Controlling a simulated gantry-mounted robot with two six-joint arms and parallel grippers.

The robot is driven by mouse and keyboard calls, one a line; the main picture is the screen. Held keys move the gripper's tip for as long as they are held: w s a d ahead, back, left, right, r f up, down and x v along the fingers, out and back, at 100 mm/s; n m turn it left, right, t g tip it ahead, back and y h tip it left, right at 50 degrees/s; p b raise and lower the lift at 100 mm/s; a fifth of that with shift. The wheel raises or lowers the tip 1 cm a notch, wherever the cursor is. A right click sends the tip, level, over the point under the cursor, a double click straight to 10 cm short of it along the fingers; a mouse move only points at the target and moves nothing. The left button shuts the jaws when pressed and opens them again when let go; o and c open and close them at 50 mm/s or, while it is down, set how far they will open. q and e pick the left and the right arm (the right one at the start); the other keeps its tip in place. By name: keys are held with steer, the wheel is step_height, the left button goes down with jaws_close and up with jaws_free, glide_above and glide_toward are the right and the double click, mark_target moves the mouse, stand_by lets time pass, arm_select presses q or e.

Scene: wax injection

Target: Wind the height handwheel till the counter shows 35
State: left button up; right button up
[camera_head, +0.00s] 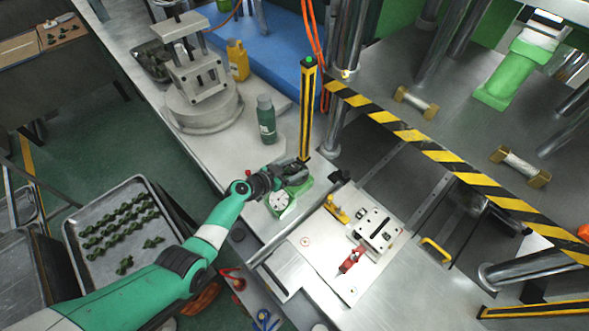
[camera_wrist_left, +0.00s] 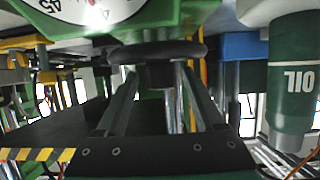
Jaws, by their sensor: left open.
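The height handwheel (camera_wrist_left: 150,50) is a dark wheel under a green housing in the left wrist view. My left gripper (camera_head: 279,178) is at the green unit in the head view. Its two dark fingers (camera_wrist_left: 160,82) are apart, with the wheel's dark hub between or just beyond their tips; contact cannot be told. A white round dial (camera_head: 279,201) on the green unit also shows at the top of the wrist view (camera_wrist_left: 88,12), cut off and upside down. Its reading is unclear. In the head view, the wheel is largely hidden by the gripper. My right gripper is out of view.
A yellow-black post (camera_head: 307,110) stands just behind the green unit. A green oil bottle (camera_head: 266,120) stands on the bench nearby and looms right in the wrist view (camera_wrist_left: 292,85). A metal plate with a red-handled tool (camera_head: 351,261) lies to the right.

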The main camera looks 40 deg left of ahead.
arm_select(q)
jaws_close()
steer(key=shift+y, duration=0.3)
